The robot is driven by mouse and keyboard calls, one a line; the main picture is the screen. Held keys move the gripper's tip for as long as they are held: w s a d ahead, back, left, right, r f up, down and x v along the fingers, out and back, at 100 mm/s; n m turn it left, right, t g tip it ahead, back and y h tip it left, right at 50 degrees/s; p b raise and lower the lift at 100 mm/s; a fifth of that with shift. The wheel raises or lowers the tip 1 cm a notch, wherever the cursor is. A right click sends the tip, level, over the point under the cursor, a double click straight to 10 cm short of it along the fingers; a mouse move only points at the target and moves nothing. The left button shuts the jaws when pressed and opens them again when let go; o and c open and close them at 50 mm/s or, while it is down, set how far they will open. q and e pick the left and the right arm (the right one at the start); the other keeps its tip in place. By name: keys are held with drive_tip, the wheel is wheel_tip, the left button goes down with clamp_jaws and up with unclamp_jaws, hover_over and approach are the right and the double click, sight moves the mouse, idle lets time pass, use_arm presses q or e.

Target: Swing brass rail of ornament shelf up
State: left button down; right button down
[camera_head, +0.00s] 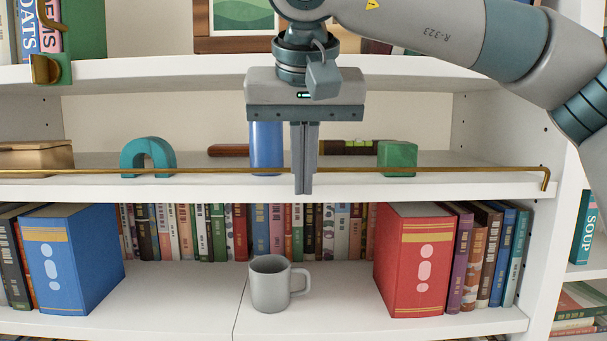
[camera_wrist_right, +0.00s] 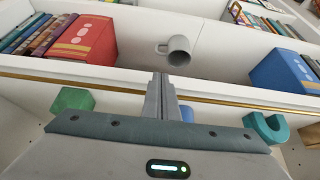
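The brass rail (camera_head: 440,170) is a thin bar running left to right across the front of the ornament shelf (camera_head: 450,188), low, just above its front edge. Its right end bends down at the shelf's right side; its left end is out of view. It also shows in the right wrist view (camera_wrist_right: 250,103). My right gripper (camera_head: 303,190) points down in front of the rail near its middle, with its fingers together and nothing visible between them. The fingertips reach slightly below the rail and hide a short piece of it. I cannot tell whether they touch it. My left gripper is out of view.
Behind the rail stand a wooden box (camera_head: 36,157), teal arch (camera_head: 148,156), blue cylinder (camera_head: 267,148), spirit level (camera_head: 350,147) and green block (camera_head: 397,158). Below are a grey mug (camera_head: 270,285) and books. A brass hooked piece (camera_head: 45,69) is at the upper shelf's left edge.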

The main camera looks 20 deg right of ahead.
drive_tip(key=shift+s+a+b, duration=0.15)
drive_tip(key=shift+s+a, duration=0.05)
drive_tip(key=shift+s, duration=0.5)
drive_tip(key=shift+s+a+b, duration=0.2)
drive_tip(key=shift+s, duration=0.45)
drive_tip(key=shift+s+a+b, duration=0.15)
drive_tip(key=shift+s+a, duration=0.05)
drive_tip(key=shift+s, duration=0.5)
drive_tip(key=shift+f, duration=0.1)
